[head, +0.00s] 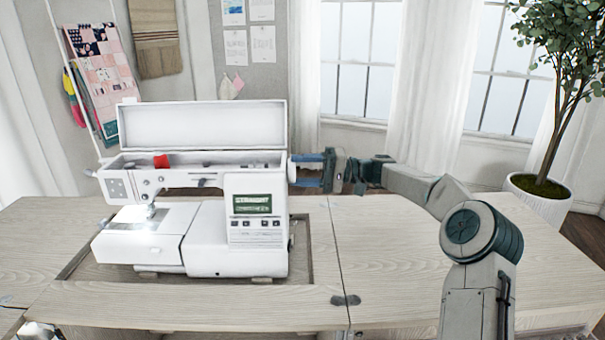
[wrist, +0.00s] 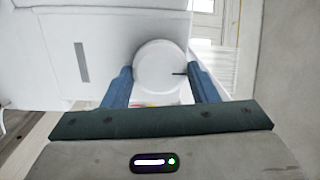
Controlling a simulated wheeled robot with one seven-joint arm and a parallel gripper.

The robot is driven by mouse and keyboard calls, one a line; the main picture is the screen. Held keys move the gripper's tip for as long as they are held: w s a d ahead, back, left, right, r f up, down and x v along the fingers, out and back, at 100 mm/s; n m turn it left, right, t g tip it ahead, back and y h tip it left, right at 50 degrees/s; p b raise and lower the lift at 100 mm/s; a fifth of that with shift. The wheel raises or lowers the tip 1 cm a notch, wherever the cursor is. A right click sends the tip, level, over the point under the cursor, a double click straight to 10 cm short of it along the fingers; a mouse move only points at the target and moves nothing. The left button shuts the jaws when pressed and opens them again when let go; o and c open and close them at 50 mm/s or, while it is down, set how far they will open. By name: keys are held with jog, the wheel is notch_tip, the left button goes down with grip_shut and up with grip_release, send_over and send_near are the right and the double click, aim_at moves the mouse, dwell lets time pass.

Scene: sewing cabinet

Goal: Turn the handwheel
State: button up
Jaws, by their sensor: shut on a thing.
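The handwheel (wrist: 158,68) is a round white knob with a dark line near its right edge, on the side of the white sewing machine (head: 205,240). In the head view the handwheel (head: 292,168) shows at the machine's upper right side. My gripper (wrist: 162,85) has its two blue fingers on either side of the handwheel and is shut on it. In the head view my gripper (head: 305,170) reaches the machine from the right. The machine's top lid is open, with a red spool inside. Its screen is lit green.
The machine sits in a recess of the pale wooden cabinet top (head: 430,240). The cabinet top to the right is clear beneath my arm. A potted plant (head: 540,200) stands at the far right. Windows and curtains are behind.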

dwell(0.3)
jog(key=o, duration=1)
jog(key=shift+d, duration=0.1)
jog(key=d, duration=0.4)
jog(key=d+p, duration=0.1)
jog(key=d, duration=0.4)
jog(key=w+d, duration=0.1)
jog(key=d, duration=0.3)
jog(key=shift+d+f+p, duration=0.3)
jog(key=shift+f+p, duration=0.05)
jog(key=shift+f, duration=0.05)
